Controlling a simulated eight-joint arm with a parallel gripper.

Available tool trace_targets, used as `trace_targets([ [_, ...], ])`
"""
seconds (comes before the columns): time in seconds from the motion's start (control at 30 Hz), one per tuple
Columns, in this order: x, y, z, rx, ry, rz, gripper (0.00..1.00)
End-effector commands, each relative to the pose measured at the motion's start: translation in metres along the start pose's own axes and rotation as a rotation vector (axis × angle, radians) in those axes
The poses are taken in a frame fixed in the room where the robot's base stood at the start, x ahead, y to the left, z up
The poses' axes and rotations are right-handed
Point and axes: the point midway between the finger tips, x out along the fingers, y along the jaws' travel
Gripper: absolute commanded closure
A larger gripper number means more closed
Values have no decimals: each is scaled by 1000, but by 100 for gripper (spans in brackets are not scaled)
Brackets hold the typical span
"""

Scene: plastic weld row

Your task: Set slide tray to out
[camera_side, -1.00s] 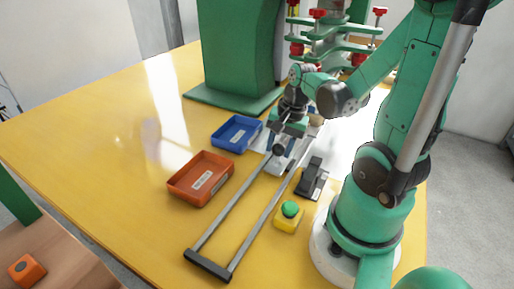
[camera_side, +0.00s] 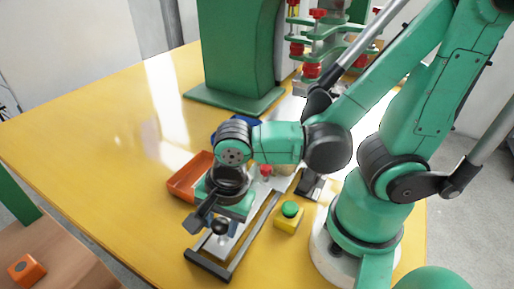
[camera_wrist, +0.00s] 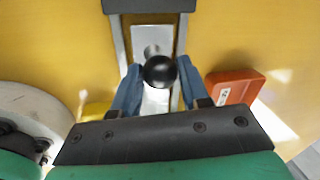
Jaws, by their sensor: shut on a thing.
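The slide tray (camera_side: 217,244) is a silver plate on two grey rails on the yellow table. It sits near the front end of the rails, close to the dark end stop (camera_side: 207,265). Its black round knob (camera_wrist: 160,72) stands up between the blue fingers of my gripper (camera_wrist: 158,66) in the wrist view. My gripper (camera_side: 215,222) is shut on the knob in the side view, where my wrist hides part of the tray. The dark end bar (camera_wrist: 150,5) of the rails also shows at the top of the wrist view.
An orange-red bin (camera_side: 187,180) stands just left of the rails, partly behind my wrist. A blue bin (camera_side: 224,124) is mostly hidden farther back. A yellow box with a green button (camera_side: 289,211) stands right of the rails. The left of the table is clear.

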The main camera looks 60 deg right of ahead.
Motion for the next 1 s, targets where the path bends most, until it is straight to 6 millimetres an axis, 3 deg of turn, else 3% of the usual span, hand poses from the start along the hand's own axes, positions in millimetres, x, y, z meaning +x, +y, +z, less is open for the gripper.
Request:
trace_targets([
  [0.53, 0, -2, 11, -1, -8, 1, 100],
  [0.57, 0, -2, 11, -1, -8, 0, 52],
  [0.63, 0, -2, 11, -1, -7, 0, 32],
  [1.0, -1, -2, 9, 0, -3, 0, 29],
])
